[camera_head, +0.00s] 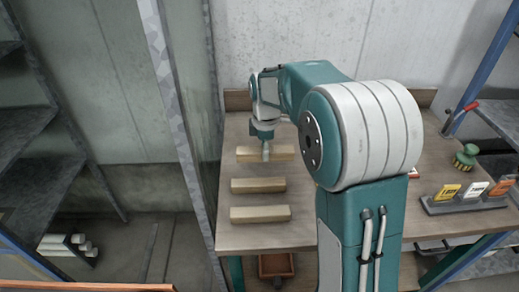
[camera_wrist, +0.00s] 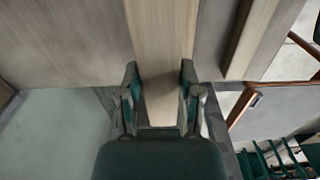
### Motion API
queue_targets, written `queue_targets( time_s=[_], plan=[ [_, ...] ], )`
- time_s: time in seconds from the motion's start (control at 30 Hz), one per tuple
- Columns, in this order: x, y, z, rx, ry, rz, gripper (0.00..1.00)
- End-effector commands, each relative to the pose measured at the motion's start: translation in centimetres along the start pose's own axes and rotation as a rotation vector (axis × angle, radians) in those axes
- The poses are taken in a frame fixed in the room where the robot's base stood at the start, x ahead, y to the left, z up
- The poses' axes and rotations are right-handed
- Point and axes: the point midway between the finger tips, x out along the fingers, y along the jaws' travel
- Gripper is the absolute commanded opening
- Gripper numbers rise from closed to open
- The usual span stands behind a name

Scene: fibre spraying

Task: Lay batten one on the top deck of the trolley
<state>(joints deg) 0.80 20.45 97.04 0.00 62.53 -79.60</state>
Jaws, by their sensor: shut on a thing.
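Three pale wooden battens lie in a row on the workbench (camera_head: 232,238): a far batten (camera_head: 284,153), a middle batten (camera_head: 258,185) and a near batten (camera_head: 260,214). No label shows which is batten one. My gripper (camera_head: 265,153) is down at the far batten. In the wrist view my gripper (camera_wrist: 160,95) has one finger on each side of this batten (camera_wrist: 162,40) and is shut on it. The batten appears at bench level; I cannot tell whether it is lifted. No trolley deck can be clearly made out; an orange edge (camera_head: 85,287) crosses the bottom left of the head view.
A metal post (camera_head: 178,120) stands close left of the bench. Dark shelves (camera_head: 22,125) are further left. At the bench's right are a card holder (camera_head: 465,203) and a green, yellow-banded object (camera_head: 466,157). An orange-brown bin (camera_head: 276,266) sits below the bench front.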

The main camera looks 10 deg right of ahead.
Motion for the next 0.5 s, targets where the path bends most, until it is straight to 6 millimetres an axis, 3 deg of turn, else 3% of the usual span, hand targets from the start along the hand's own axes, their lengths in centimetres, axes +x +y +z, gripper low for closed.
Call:
queue_targets(
  time_s=[0.2,0.5],
  plan=[
    [-1.8,-3.6,1.1,0.001,0.001,0.003,0.00],
    [-2.9,-6.2,1.9,0.001,0.000,0.001,0.00]
  ],
)
